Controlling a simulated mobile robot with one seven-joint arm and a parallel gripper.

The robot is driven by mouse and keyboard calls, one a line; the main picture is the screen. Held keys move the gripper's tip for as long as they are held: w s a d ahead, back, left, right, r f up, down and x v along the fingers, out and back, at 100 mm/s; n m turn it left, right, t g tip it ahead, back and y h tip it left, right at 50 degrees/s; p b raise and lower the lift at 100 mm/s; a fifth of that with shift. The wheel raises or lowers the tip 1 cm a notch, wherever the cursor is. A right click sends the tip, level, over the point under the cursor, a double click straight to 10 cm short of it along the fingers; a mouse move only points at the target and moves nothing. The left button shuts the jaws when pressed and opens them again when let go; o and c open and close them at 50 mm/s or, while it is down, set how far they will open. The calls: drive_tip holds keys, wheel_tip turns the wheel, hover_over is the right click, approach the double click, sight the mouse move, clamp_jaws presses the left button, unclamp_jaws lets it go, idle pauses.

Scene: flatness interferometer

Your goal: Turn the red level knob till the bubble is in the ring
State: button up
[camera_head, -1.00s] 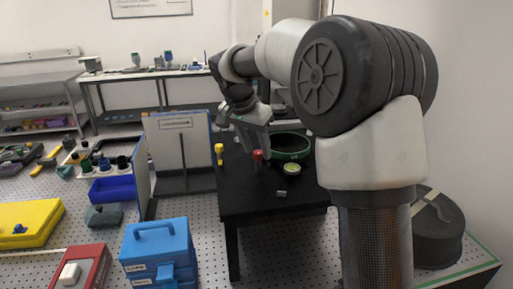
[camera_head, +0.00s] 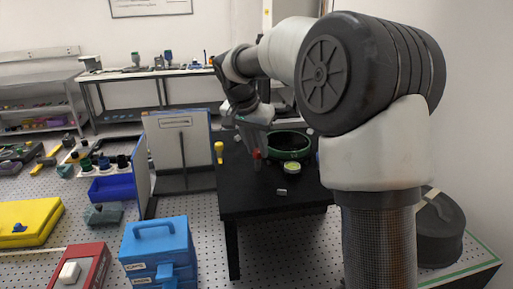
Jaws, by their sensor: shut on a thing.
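The red level knob (camera_head: 257,154) stands on the black table, partly hidden by my gripper. My gripper (camera_head: 256,150) points down from above and is shut on the red knob. A round yellow-green level (camera_head: 292,168) lies just right of and nearer than the knob. It is too small to tell where the bubble is against the ring. A green-rimmed round dark dish (camera_head: 290,145) sits behind it. A yellow knob (camera_head: 219,152) stands at the table's left edge.
The black table (camera_head: 250,200) has free room at its front, with a small grey piece (camera_head: 281,192) on it. A grey upright panel (camera_head: 178,140) stands to the left. A blue toolbox (camera_head: 157,245) is at the front left.

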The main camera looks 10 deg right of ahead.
drive_tip(key=shift+d+n+t+y, duration=0.1)
drive_tip(key=shift+n+t+y, duration=0.25)
drive_tip(key=shift+n, duration=0.85)
drive_tip(key=shift+d+n+t+y, duration=0.15)
drive_tip(key=shift+n+y, duration=0.3)
drive_tip(key=shift+n, duration=0.75)
drive_tip(key=shift+a, duration=0.1)
drive_tip(key=o, duration=1)
drive_tip(key=shift+s, duration=0.1)
drive_tip(key=v, duration=1.7)
drive_tip(key=shift+r, duration=0.25)
